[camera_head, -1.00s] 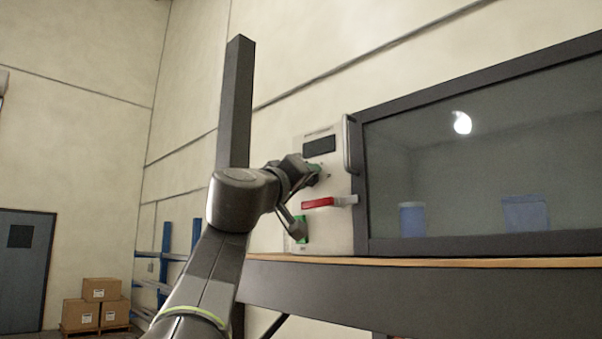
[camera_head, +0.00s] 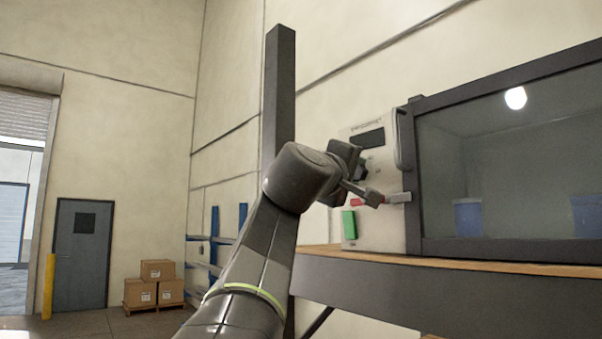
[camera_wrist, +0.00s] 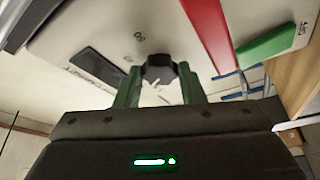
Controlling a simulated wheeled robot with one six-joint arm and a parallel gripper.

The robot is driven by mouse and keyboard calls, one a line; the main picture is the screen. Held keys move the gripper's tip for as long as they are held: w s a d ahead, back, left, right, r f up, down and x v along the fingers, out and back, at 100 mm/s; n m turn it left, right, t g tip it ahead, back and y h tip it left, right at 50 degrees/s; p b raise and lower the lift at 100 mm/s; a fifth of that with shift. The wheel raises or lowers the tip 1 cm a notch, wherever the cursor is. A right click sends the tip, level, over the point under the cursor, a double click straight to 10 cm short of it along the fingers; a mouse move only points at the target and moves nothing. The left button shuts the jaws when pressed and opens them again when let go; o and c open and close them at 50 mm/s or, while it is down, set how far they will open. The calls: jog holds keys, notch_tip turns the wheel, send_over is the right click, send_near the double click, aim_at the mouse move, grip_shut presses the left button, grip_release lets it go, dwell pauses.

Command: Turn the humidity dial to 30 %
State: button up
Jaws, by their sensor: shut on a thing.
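A black dial knob (camera_wrist: 159,67) sits on the pale control panel (camera_head: 375,225) of a cabinet. My gripper (camera_wrist: 160,82) is shut on the knob, with one green finger on each side of it. In the head view my gripper (camera_head: 362,170) is at the panel below the dark display (camera_head: 368,139), and my wrist hides the knob. The wrist view shows the panel tilted, with small marks near the knob too small to read. I cannot tell the dial's setting.
A red bar (camera_wrist: 207,32) and a green block (camera_wrist: 272,45) are on the panel close to my gripper. The green block also shows in the head view (camera_head: 349,224). A glass-fronted chamber (camera_head: 510,150) with blue containers stands right of the panel, above a wooden-edged bench (camera_head: 450,257).

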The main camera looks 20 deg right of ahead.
jog(key=shift+f, duration=0.1)
jog(key=o, duration=1)
jog(key=shift+b+v, duration=2.6)
jog(key=shift+v, duration=4.3)
jog(key=shift+w, duration=0.1)
jog(key=p+x, duration=0.5)
jog(key=x, duration=0.8)
jog(key=shift+w+d, duration=0.2)
jog(key=shift+d, duration=0.1)
jog(key=shift+s, duration=0.1)
